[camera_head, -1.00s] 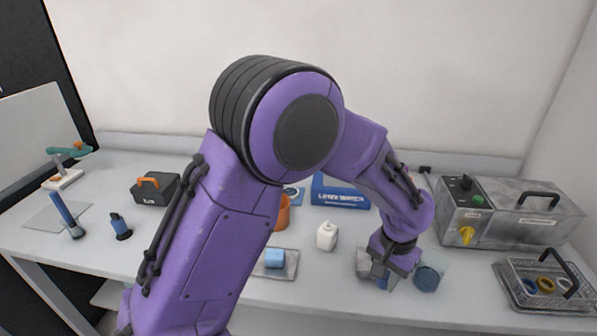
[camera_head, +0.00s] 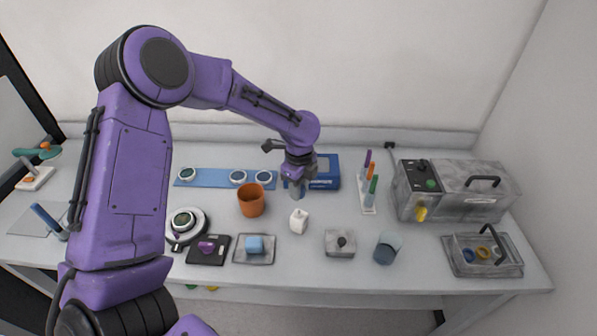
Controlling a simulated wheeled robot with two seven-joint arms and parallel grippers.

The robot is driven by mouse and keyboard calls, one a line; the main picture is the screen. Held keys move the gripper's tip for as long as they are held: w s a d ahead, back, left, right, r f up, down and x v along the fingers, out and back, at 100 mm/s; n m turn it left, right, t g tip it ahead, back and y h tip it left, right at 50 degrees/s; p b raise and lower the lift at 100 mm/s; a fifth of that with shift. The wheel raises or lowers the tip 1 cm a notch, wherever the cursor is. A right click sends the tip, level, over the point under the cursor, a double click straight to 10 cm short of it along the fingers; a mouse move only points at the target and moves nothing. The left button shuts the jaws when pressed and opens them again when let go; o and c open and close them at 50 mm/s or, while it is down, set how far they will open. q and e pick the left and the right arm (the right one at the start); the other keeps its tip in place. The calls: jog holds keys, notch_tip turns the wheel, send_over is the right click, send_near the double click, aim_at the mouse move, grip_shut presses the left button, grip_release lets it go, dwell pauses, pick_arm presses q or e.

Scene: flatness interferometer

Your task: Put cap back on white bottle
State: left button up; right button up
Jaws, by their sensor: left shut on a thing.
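The white bottle (camera_head: 299,221) stands upright near the middle of the table, with a narrow top. I cannot tell whether a cap sits on it. My left gripper (camera_head: 297,186) is above the table behind the bottle, apart from it and in front of the blue box. It points down and is shut on a small grey-blue thing (camera_head: 297,193), partly hidden by the fingers. I cannot tell whether this is the cap. My right gripper is not in view.
An orange cup (camera_head: 251,200) stands left of the bottle. A blue box (camera_head: 325,172) is behind. In front are a tray with a blue block (camera_head: 254,245), a grey block with a dark knob (camera_head: 340,242) and a dark blue cup (camera_head: 386,249). A pen rack (camera_head: 368,205) stands right.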

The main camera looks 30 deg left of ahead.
pick_arm(q)
jog(key=shift+f, duration=0.8)
notch_tip(320, 180, down, 3)
jog(key=shift+f, duration=0.1)
jog(key=shift+f+b, duration=0.85)
jog(key=shift+f, duration=0.65)
jog(key=shift+f, duration=0.4)
jog(key=o, duration=1.6)
jog(key=shift+c, duration=0.2)
